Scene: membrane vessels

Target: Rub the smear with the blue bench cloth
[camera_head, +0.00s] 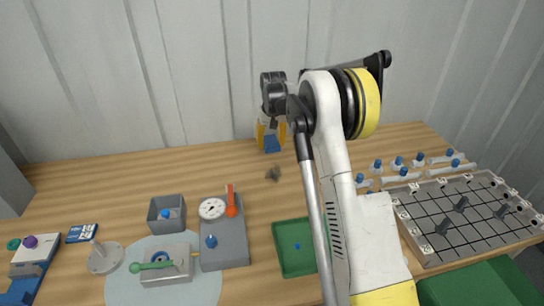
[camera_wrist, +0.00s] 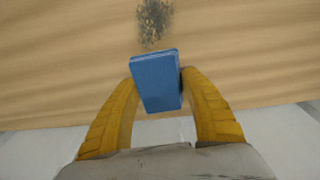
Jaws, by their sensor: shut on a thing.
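My gripper (camera_wrist: 158,88) has yellow fingers and is shut on the blue bench cloth (camera_wrist: 157,80), a folded block held between the fingertips. In the head view the blue cloth (camera_head: 271,143) shows low at the back of the bench, with a yellow finger (camera_head: 260,132) beside it. The smear (camera_wrist: 155,20) is a dark speckled patch on the wood, just beyond the cloth in the wrist view. In the head view the smear (camera_head: 273,173) lies a little nearer than the cloth, apart from it. I cannot tell whether the cloth touches the bench.
A grey gauge block (camera_head: 224,245) with a red-handled lever and a small grey box (camera_head: 166,214) stand left of the smear. A green tray (camera_head: 293,262) lies in front. A gridded grey plate (camera_head: 470,220) is at the right. Bare wood surrounds the smear; a wall stands behind.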

